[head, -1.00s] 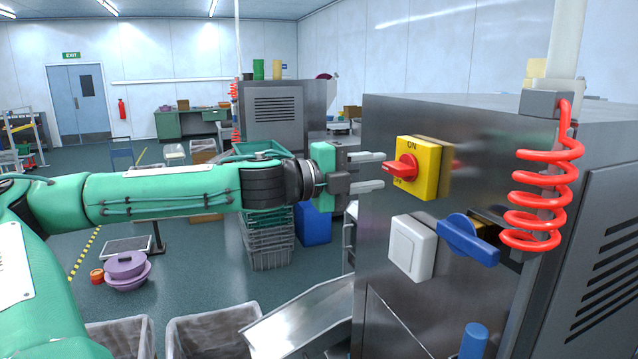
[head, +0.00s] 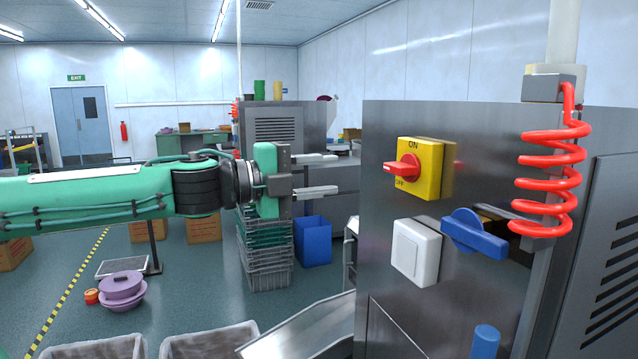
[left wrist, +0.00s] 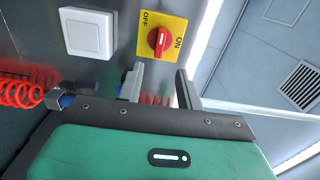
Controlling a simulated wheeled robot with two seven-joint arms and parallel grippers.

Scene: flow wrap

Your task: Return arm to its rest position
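My left gripper (head: 318,174) is open and empty. Its two grey fingers point right, toward the steel machine cabinet (head: 375,260), with a clear gap between them and its front. On the cabinet is a yellow switch box (head: 432,178) with a red knob (head: 404,168) marked ON and OFF. In the left wrist view the gripper's fingers (left wrist: 160,88) stand apart below the yellow switch box (left wrist: 176,36) and do not touch the red knob (left wrist: 159,39). My right gripper is not in view.
A white switch (head: 415,251) and a blue handle (head: 474,235) stick out from the cabinet below the yellow box. A red coiled hose (head: 548,185) hangs at the right. Stacked grey crates (head: 264,262) and a blue bin (head: 313,242) stand on the floor behind.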

